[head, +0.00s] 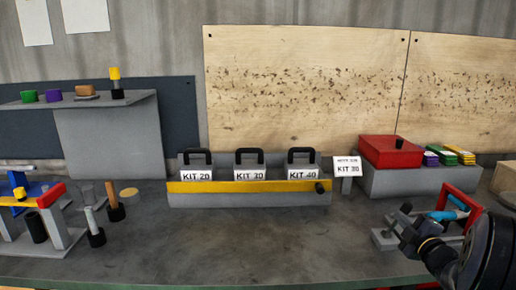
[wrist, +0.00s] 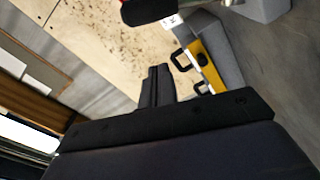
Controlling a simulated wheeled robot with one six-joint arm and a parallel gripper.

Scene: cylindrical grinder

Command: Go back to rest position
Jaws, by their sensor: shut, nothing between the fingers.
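My gripper (wrist: 155,72) shows in the wrist view with its two dark fingers together and nothing between them. In the head view, my dark arm reaches in from the lower right, over the front right of the bench. The gripper end there is close to a grey stand with a red frame (head: 461,204) and a blue part; whether they touch is unclear. The kit rack (head: 250,199) with its yellow front strip stands at mid-bench, well left of my arm. It also shows at the upper right of the wrist view (wrist: 213,73).
Three kit boxes with black handles, labelled KIT 20, KIT 30 and KIT 40 (head: 302,174), sit in the rack. A red box (head: 390,152) stands on a grey block behind my arm. A shelf (head: 110,130) and small tools are at left. The front middle of the bench (head: 250,240) is clear.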

